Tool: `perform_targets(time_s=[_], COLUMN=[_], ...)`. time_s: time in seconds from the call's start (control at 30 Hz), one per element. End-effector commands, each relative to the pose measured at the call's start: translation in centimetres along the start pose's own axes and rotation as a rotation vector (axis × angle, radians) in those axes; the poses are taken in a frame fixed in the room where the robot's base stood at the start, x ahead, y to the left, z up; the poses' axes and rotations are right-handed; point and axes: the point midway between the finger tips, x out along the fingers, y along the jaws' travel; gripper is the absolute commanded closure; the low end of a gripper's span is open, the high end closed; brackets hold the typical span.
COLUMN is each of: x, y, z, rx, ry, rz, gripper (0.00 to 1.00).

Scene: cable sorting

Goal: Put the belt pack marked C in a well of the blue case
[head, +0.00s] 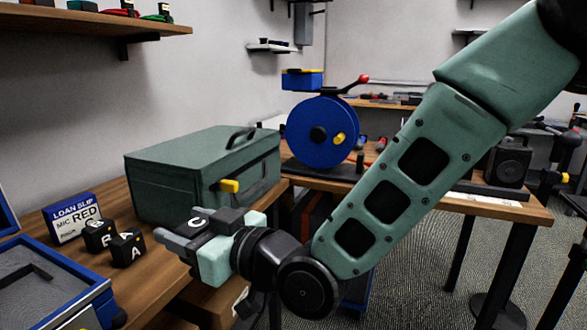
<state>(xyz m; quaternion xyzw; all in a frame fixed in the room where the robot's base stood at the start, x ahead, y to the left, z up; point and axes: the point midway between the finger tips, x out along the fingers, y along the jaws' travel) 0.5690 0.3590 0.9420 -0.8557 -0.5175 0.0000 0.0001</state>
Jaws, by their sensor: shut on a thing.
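My gripper (188,233) is shut on the belt pack marked C (199,221), a small black block with a white letter on top. It holds the pack in front of the green box, to the right of the other packs. The blue case (97,293) is at the lower left, with a blue rim and a grey inside; it is cut off by the picture edge. A dark recess shows in it, but its wells are only partly in view. The underside of pack C is hidden by my gripper.
Belt packs marked A (127,248) and B (99,235) stand on the wooden bench between the blue case and my gripper. A loan slip reading MIC RED (74,218) stands behind them. A large green box (190,175) and a blue reel (322,130) are farther back.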

Motion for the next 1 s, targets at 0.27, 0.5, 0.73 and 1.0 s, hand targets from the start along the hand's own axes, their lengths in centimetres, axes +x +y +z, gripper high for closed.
perform_targets(time_s=[0.27, 0.5, 0.73, 1.0], x=[-0.5, -1.6, -3.9, -11.2], y=[2.6, 6.9, 13.1, 24.5], z=[0.8, 2.3, 4.5, 9.1], rx=[0.000, 0.000, 0.002, 0.002], ry=[-0.001, -0.001, -0.002, -0.005], rz=[0.050, 0.137, 0.268, 0.537], gripper=[0.72, 0.72, 0.72, 0.72])
